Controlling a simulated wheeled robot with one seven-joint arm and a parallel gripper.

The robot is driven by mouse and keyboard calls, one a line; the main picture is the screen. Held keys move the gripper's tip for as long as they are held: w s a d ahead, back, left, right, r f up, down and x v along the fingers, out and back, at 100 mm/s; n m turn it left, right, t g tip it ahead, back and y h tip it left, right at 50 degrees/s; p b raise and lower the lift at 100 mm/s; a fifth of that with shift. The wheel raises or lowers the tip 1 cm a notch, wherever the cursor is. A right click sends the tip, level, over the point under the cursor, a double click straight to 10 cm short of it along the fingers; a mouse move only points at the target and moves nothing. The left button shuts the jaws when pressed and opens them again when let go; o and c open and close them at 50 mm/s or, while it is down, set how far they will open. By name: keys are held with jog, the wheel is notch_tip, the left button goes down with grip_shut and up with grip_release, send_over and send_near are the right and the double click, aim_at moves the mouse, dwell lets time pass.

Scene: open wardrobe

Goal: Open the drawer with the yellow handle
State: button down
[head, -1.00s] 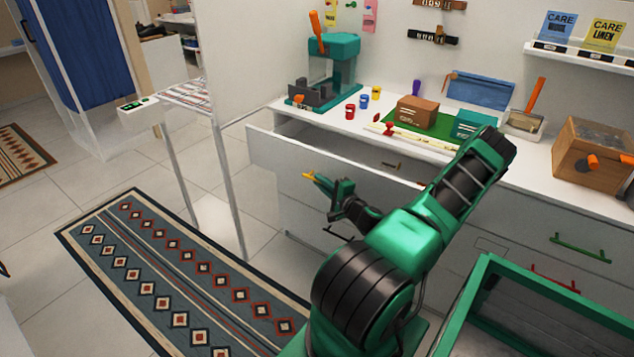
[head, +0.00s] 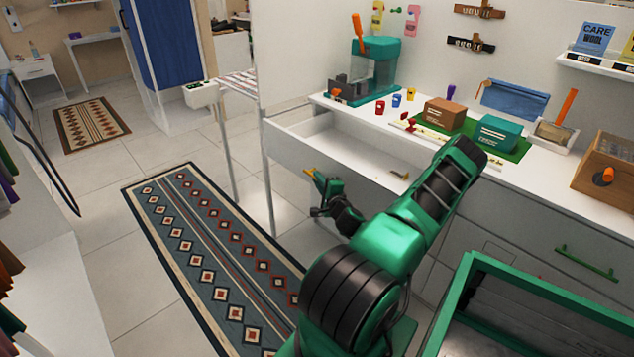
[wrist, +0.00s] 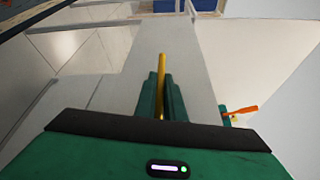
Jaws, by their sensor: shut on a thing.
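The yellow handle (head: 309,172) is at the drawer front, partly hidden by my gripper (head: 316,175). In the wrist view the handle (wrist: 163,70) is a thin yellow bar running between the two green fingers of my gripper (wrist: 161,95). The fingers are shut on it. My arm crosses in front of the drawer's right part.
The counter (head: 330,102) above holds a green press (head: 378,68), small cans and boxes. A green-rimmed bin (head: 540,280) stands at the lower right. A patterned rug (head: 215,260) lies on open floor to the left.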

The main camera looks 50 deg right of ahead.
jog(key=shift+s+d+f, duration=0.15)
jog(key=shift+s+d, duration=0.05)
jog(key=c, duration=1.8)
grip_release()
jog(key=shift+c, duration=0.2)
jog(key=v, duration=1)
jog(key=shift+s+a, duration=0.25)
jog(key=shift+s, duration=0.1)
jog(key=shift+c, duration=0.4)
